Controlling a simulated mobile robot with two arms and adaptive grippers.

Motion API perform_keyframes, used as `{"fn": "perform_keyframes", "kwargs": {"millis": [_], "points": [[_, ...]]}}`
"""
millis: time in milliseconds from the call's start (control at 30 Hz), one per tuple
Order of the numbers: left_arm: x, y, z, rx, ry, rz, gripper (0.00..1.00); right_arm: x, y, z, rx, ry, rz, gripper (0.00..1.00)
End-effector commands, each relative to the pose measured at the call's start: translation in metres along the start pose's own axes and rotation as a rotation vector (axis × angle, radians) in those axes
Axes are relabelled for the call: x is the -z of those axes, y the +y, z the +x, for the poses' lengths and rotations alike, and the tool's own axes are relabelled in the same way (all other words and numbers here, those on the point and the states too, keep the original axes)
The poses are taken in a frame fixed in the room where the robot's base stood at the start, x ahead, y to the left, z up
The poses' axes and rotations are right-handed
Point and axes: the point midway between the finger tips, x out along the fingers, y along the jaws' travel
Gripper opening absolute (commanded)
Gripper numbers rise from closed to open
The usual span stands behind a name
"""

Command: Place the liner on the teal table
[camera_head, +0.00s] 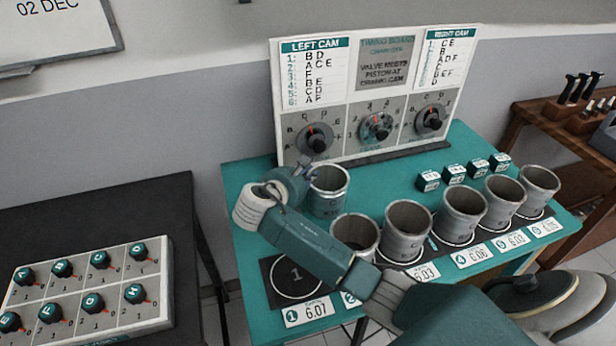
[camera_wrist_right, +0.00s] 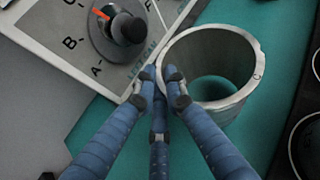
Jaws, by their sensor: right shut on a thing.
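A grey metal liner (camera_head: 329,196) stands upright at the back left of the teal table (camera_head: 249,213), in front of the timing board. My right gripper (camera_head: 306,172) is shut on its rim at the left side. In the right wrist view, the blue fingers (camera_wrist_right: 163,82) meet at the left wall of the liner (camera_wrist_right: 238,50), and teal surface shows through its open bore. I cannot tell whether its bottom touches the table. My left gripper is not in view.
Several other liners (camera_head: 407,228) stand in a row along the table's front. The pad marked 1 (camera_head: 294,278) is empty. The timing board (camera_head: 373,92) with dials stands behind; small teal blocks (camera_head: 454,173) sit right. A black table (camera_head: 100,204) with a knob panel (camera_head: 85,288) is left.

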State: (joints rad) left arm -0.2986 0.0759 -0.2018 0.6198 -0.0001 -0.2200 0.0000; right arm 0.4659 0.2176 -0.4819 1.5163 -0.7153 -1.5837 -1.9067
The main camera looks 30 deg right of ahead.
Motion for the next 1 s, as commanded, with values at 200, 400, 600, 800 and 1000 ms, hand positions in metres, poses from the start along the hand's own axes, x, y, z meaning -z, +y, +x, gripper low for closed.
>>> {"fn": "perform_keyframes", "kwargs": {"millis": [200,400,600,800,1000], "points": [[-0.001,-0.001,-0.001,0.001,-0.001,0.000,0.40,0.010,0.001,0.005,-0.001,-0.003,0.001,0.00],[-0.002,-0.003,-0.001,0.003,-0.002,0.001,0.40,0.012,0.000,0.005,0.000,0.001,0.000,0.30],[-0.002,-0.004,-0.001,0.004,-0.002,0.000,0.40,0.011,0.000,0.005,0.000,0.001,0.000,0.30],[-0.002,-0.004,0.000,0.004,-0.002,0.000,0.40,0.012,0.002,-0.004,-0.002,0.001,0.000,0.30],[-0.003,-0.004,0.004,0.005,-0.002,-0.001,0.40,0.012,0.002,-0.042,-0.005,0.000,0.002,0.30]]}}
